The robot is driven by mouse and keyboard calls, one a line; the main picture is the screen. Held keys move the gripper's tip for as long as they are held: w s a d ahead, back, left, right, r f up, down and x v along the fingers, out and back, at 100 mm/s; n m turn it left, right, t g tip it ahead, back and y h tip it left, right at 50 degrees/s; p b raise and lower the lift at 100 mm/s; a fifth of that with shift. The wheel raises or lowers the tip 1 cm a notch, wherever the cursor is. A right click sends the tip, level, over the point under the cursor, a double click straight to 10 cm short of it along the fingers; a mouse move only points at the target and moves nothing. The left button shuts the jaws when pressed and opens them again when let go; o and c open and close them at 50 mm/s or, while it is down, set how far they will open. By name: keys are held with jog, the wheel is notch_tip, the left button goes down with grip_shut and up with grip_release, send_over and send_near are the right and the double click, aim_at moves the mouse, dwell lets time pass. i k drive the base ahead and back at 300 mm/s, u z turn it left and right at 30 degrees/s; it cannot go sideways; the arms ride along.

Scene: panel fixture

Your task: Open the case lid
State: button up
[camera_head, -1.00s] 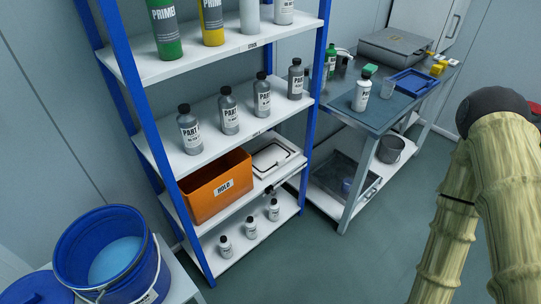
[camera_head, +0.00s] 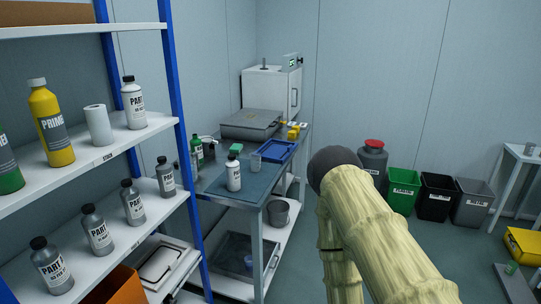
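A flat grey case (camera_head: 251,125) lies on the far part of the workbench, and its lid looks shut. A yellow case-like box (camera_head: 525,246) stands on the floor at the right edge and is partly cut off. I cannot tell for sure which one the task means. My pale, ribbed arm fills the lower middle, with a dark rounded joint at its top. My gripper is not in view.
A shelf of bottles (camera_head: 132,204) stands at left. Bins (camera_head: 403,190) line the back wall.

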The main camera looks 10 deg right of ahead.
aim_at(249, 118)
jog(key=z, duration=0.05)
jog(key=k, duration=0.3)
jog(key=z, duration=1.45)
jog(key=i, duration=1.8)
jog(key=z, duration=0.2)
jog(key=i, duration=1.65)
jog(key=u, duration=1.55)
jog(key=i, duration=0.75)
jog(key=u, duration=0.85)
